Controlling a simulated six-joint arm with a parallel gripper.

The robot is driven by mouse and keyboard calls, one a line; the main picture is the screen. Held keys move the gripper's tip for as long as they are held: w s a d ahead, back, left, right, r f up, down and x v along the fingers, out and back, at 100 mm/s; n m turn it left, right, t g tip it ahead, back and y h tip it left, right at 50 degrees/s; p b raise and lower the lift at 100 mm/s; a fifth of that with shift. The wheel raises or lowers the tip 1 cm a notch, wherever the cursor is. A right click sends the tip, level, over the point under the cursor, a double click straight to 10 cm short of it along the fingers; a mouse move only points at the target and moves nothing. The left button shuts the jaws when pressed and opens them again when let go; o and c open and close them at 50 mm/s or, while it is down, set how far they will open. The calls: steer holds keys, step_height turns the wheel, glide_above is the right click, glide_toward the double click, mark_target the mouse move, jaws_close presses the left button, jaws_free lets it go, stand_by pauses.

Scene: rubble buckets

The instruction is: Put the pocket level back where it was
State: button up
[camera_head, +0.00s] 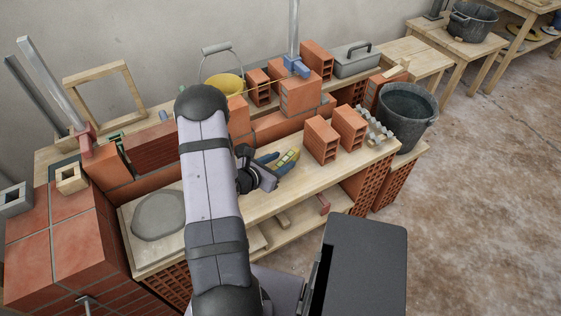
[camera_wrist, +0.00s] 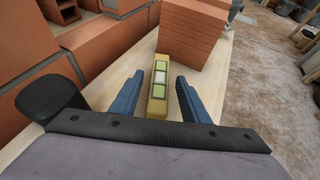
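The pocket level (camera_head: 289,157) is a small yellow bar with pale green windows, over the wooden plank to the right of my arm in the head view. In the wrist view, the pocket level (camera_wrist: 158,92) points away from me. My gripper (camera_head: 273,163) has blue fingers, which stand apart on either side of the level in the wrist view (camera_wrist: 160,76). A gap shows between the level and each finger. The near end of the level is close to the dark gripper body. I cannot tell whether the level rests fully on the plank.
Hollow bricks (camera_head: 321,140) stand right of the level, and a brick wall (camera_head: 275,127) runs behind it. A mortar heap (camera_head: 158,214) lies on a board at left. A black bucket (camera_head: 405,115) stands at the right end. Bare plank (camera_head: 258,203) is free in front.

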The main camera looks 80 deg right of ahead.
steer(key=shift+w+a+r, duration=0.1)
steer(key=shift+r, duration=0.2)
steer(key=v, duration=1.1)
steer(key=shift+a, duration=0.35)
steer(key=shift+r, duration=0.15)
steer(key=w+a+r+m+t+y, duration=0.1)
steer(key=w+a+m+y, duration=0.3)
steer(key=a, duration=0.9)
steer(key=w+a+r+m+t+y, duration=0.2)
steer(key=w+a+r+m+y, duration=0.1)
steer(key=a, duration=1)
steer(key=w+a+r+m+t+y, duration=0.2)
steer(key=w+a+m+y, duration=0.2)
steer(key=a, duration=0.9)
steer(key=shift+w+m+y, duration=0.4)
steer(key=shift+w+m, duration=0.45)
steer(key=shift+m, duration=0.35)
